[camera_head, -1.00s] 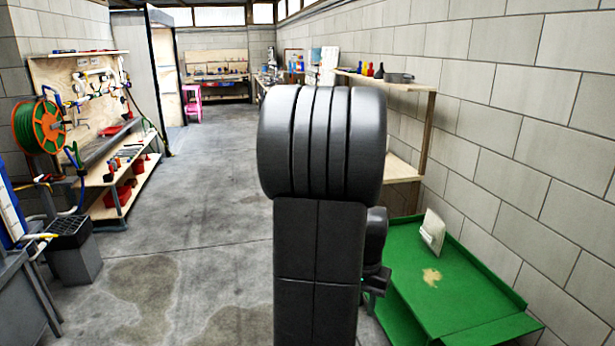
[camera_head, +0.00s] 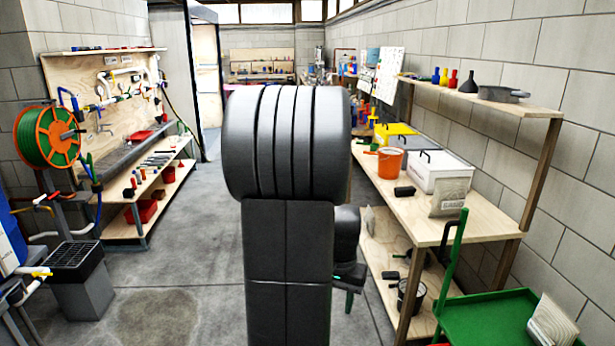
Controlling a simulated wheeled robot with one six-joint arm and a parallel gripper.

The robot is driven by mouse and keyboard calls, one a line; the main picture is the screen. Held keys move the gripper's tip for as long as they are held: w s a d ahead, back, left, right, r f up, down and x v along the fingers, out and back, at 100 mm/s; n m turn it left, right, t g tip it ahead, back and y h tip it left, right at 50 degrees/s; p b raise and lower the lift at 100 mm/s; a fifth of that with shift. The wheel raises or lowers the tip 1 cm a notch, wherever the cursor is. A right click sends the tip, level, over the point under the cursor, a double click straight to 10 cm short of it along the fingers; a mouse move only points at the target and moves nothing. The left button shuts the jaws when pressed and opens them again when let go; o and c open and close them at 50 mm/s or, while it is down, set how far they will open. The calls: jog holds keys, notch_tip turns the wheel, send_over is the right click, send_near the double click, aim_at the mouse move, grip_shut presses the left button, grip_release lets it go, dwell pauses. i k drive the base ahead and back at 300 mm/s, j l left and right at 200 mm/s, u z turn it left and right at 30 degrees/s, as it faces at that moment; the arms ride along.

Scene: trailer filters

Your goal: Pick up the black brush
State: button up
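My arm fills the middle of the view as a large dark column with a thick rounded joint on top. A dark end part of it, probably my gripper (camera_head: 349,283), shows beside the column at its right. Its fingers are too dark and covered to read. A small black block-like thing (camera_head: 404,191), possibly the black brush, lies on the wooden workbench (camera_head: 432,228) at the right, in front of the orange bucket. A dark thing on the bench's lower shelf (camera_head: 389,275) could also be it; I cannot tell which. My end part is apart from the bench top.
The bench also bears an orange bucket (camera_head: 390,163), a white box (camera_head: 438,172) and a sand bag (camera_head: 449,196). A green cart (camera_head: 490,318) stands at the front right. A tool rack (camera_head: 140,205) and hose reel (camera_head: 48,137) are left. The floor between is clear.

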aim_at(407, 191)
jog(key=i, duration=1.7)
jog(key=i+l+z, duration=0.1)
jog(key=i+z, duration=0.35)
jog(key=i+j+z, duration=0.15)
jog(key=i+z, duration=0.35)
jog(key=i+j+z, duration=0.3)
jog(key=i+z, duration=0.15)
jog(key=i, duration=0.15)
jog(key=i+j+z, duration=0.2)
jog(key=i+z, duration=0.25)
